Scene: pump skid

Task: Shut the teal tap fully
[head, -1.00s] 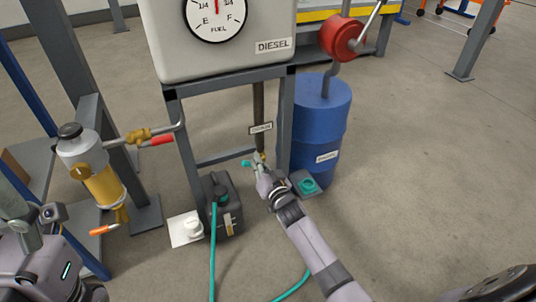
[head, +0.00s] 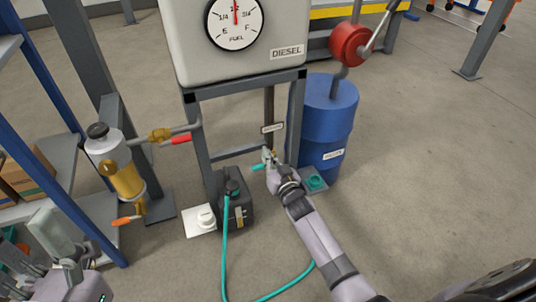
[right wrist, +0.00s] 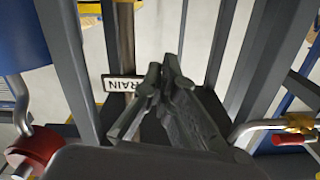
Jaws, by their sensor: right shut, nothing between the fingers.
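The teal tap handle (head: 258,167) sticks out to the left, low under the diesel tank, in the head view. A bit of brass valve body (head: 274,154) shows behind my right gripper (head: 267,156). That gripper is shut and empty, close beside the handle; I cannot tell whether they touch. In the right wrist view its fingers (right wrist: 163,75) are together, in front of the drain sign (right wrist: 122,83), and the teal handle is not visible there. My left arm (head: 55,240) is at the lower left, far from the tap; its jaw state is unclear.
A black jerrycan (head: 236,205) with a teal hose (head: 225,250) stands left of the tap. A blue drum (head: 328,115) stands right. A brass filter unit (head: 125,175) with red and orange handles is further left. Open floor lies to the right.

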